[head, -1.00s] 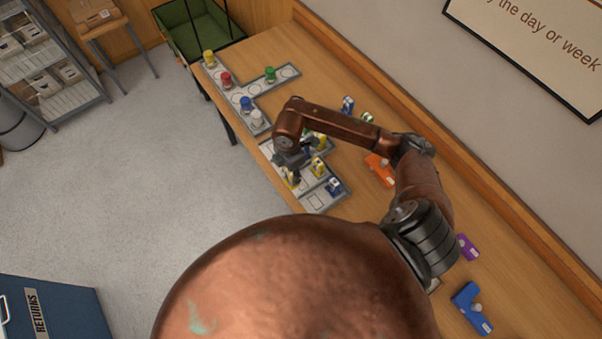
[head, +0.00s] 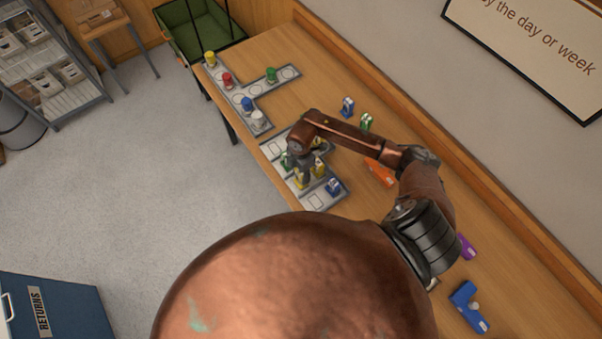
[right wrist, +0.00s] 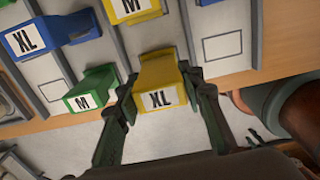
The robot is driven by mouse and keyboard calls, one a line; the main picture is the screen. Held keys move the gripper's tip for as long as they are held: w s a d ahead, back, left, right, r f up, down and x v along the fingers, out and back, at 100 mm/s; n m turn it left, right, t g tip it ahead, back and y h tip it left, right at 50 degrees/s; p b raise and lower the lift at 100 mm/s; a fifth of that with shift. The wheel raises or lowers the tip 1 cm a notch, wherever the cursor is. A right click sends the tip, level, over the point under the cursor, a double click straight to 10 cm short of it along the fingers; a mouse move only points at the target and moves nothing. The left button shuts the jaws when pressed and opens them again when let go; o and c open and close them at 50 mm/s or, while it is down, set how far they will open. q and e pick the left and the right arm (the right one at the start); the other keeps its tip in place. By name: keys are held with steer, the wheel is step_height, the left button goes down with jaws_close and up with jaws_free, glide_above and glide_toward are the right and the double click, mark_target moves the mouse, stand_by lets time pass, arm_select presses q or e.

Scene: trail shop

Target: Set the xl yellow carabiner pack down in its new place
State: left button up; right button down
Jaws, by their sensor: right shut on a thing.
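The XL yellow carabiner pack (right wrist: 160,86) is between the fingers of my right gripper (right wrist: 160,92) in the right wrist view, its XL label facing the camera. In the head view the pack (head: 300,182) is under the right gripper (head: 302,172), over the front part of the grey slotted board (head: 318,200). I cannot tell whether its base touches the board. A green M pack (right wrist: 91,88) stands just left of the fingers. A blue XL pack (right wrist: 40,38) and a yellow M pack (right wrist: 130,8) are farther off. My left gripper is not in view.
An outlined empty slot (right wrist: 222,47) lies right of the held pack. A second board (head: 254,115) with coloured pieces is farther back. Orange (head: 380,172) and blue (head: 468,308) items lie on the wooden counter. A green-lined cart (head: 200,28) stands beyond it.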

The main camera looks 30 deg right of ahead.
steer(key=shift+f, duration=0.2)
steer(key=c, duration=1.3)
jaws_free()
steer(key=shift+r, duration=0.1)
steer(key=shift+r, duration=0.15)
step_height(320, 180, up, 12)
steer(key=shift+f+b, duration=0.1)
steer(key=shift+b, duration=0.65)
